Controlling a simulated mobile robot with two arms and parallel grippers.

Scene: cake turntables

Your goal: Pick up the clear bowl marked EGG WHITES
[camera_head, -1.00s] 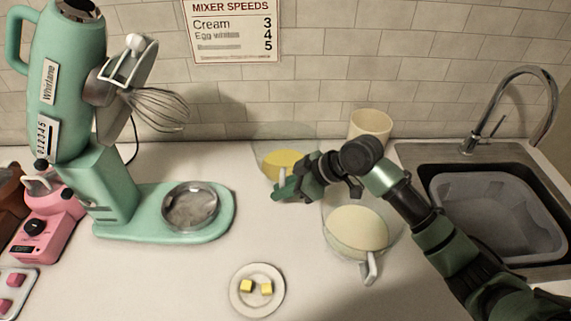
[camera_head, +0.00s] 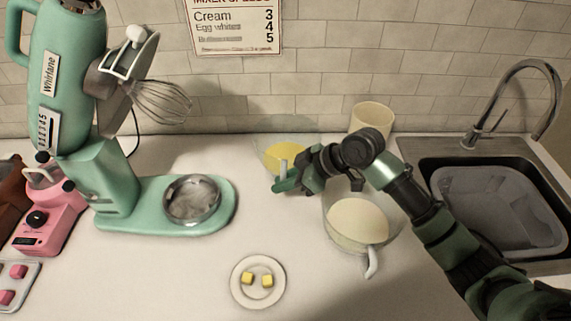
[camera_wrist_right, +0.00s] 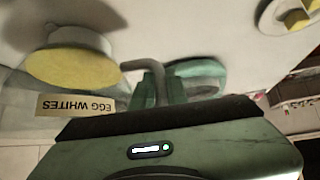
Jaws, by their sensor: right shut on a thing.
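The clear bowl (camera_head: 290,128) with yellow contents stands toward the back of the counter, partly hidden by my right gripper. Its label reading EGG WHITES (camera_wrist_right: 76,105) shows upside down in the right wrist view, beside the yellow contents (camera_wrist_right: 72,68). My right gripper (camera_head: 286,183) is shut on the bowl's handle (camera_head: 284,170). In the right wrist view, the handle (camera_wrist_right: 150,75) runs between the green fingertips. I cannot tell whether the bowl is clear of the counter. My left gripper is not in view.
Another clear bowl with cream-coloured contents (camera_head: 357,220) stands under and beside my right arm. A beige cup (camera_head: 371,118) is behind. A green mixer (camera_head: 110,185) stands left, a sink (camera_head: 500,215) right. A plate (camera_head: 257,301) with yellow cubes lies in front.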

